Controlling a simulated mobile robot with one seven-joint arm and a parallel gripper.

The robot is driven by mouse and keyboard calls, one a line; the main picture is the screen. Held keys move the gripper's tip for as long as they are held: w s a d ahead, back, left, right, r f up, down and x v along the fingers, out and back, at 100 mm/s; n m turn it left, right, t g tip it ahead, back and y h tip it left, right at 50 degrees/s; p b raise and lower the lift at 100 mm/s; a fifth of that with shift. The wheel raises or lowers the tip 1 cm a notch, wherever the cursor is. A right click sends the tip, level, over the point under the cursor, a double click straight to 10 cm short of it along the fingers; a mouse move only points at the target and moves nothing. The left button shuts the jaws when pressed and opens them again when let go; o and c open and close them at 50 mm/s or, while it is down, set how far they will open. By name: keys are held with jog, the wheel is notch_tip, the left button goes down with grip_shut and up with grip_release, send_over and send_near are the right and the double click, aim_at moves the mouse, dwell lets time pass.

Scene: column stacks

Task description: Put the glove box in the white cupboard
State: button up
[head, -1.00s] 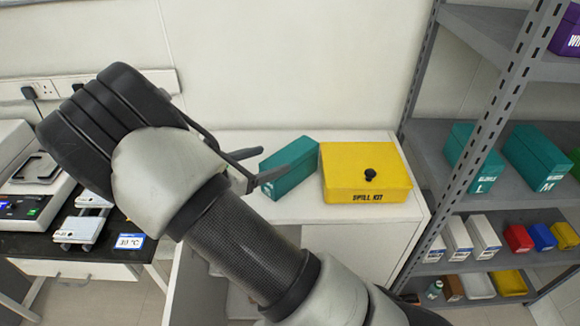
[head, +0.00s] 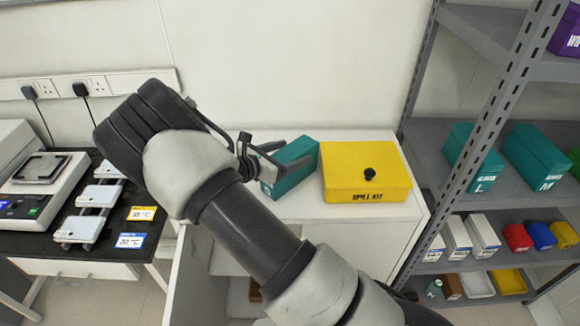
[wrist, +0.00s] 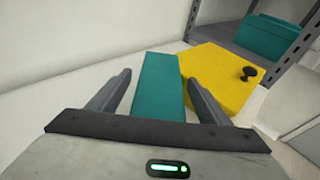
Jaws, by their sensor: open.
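The teal glove box (head: 290,182) stands on top of the white cupboard (head: 375,250), touching or very near the left side of the yellow spill kit box. My gripper (head: 290,153) is open at the glove box's left and upper end in the head view. In the wrist view the glove box (wrist: 158,90) lies between my two spread fingers (wrist: 158,80), with a gap on each side. The cupboard's front is open at the lower left, with dim items inside, partly hidden by my arm.
The yellow spill kit (head: 365,173) with a black knob stands close right of the glove box. A grey shelf rack (head: 470,130) at right holds more teal boxes (head: 537,155). A black bench (head: 100,248) with instruments is at left. A wall is behind the cupboard.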

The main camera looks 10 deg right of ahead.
grip_shut()
